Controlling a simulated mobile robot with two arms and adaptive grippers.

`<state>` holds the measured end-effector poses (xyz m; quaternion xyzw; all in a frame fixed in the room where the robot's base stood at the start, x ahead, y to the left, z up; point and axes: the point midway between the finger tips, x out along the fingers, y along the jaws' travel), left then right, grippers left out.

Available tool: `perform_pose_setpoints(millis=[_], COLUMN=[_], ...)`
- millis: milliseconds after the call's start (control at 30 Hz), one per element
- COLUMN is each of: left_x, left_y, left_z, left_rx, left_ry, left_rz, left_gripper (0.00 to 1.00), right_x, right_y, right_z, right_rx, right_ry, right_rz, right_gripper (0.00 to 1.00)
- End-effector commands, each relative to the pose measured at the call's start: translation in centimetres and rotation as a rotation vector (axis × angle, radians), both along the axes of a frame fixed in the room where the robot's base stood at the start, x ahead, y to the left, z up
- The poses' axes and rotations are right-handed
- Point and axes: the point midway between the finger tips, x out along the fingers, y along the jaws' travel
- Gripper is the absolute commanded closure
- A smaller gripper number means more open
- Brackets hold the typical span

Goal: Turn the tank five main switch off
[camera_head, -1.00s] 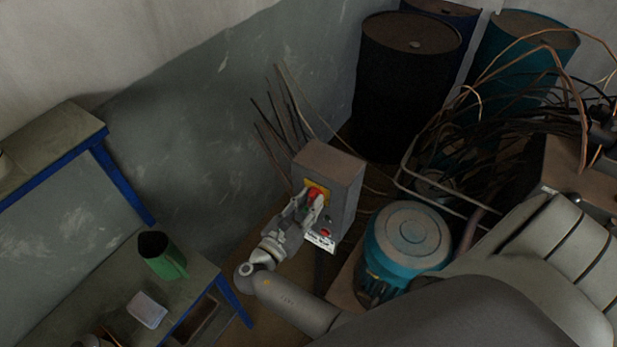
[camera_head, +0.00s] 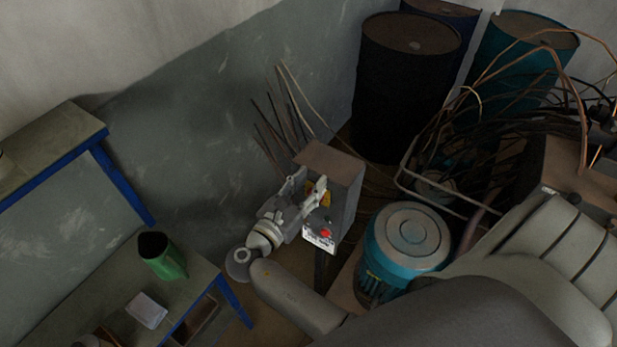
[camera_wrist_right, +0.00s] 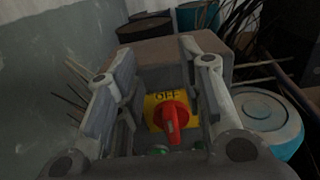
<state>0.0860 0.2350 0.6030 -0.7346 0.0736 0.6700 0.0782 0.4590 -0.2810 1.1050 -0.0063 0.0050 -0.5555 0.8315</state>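The main switch is a red rotary knob (camera_wrist_right: 172,115) on a yellow plate (camera_wrist_right: 152,110) with "OFF" at its top. It sits on the front of a grey-brown box (camera_head: 345,205). In the wrist view the knob's handle looks roughly upright. In the head view a patch of the yellow plate (camera_head: 319,192) shows between my fingers, and the knob is hidden. My right gripper (camera_head: 309,181) is in front of the box. Its fingers are spread apart, one on each side of the knob in the wrist view (camera_wrist_right: 156,55), with visible gaps. My left gripper is out of view.
A red button (camera_head: 325,233) and white label (camera_head: 318,241) are low on the box. A blue motor (camera_head: 405,240) stands right of it. Bent wires rise behind. Dark drums (camera_head: 405,85) stand at the back. A table with a green can (camera_head: 165,258) is at left.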

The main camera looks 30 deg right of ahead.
Motion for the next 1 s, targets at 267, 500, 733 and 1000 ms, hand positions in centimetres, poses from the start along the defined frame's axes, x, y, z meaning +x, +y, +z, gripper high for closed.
perform_pose_setpoints(millis=[267, 500, 733, 1000], left_x=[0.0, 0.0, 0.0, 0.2], left_y=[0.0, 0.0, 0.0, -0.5], left_z=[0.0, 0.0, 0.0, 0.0], left_rx=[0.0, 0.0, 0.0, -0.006], left_ry=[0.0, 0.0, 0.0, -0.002], left_rz=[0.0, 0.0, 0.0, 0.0], left_gripper=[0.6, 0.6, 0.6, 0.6], right_x=[0.0, 0.0, 0.0, 0.0], right_y=[0.0, 0.0, 0.0, 0.0], right_z=[2.1, 2.2, 2.2, 2.2], right_rx=[0.001, 0.0, 0.0, 0.0], right_ry=[0.001, 0.001, 0.001, 0.001], right_rz=[-0.001, -0.001, 0.0, 0.0], right_gripper=[0.64, 0.64, 0.64, 0.64])
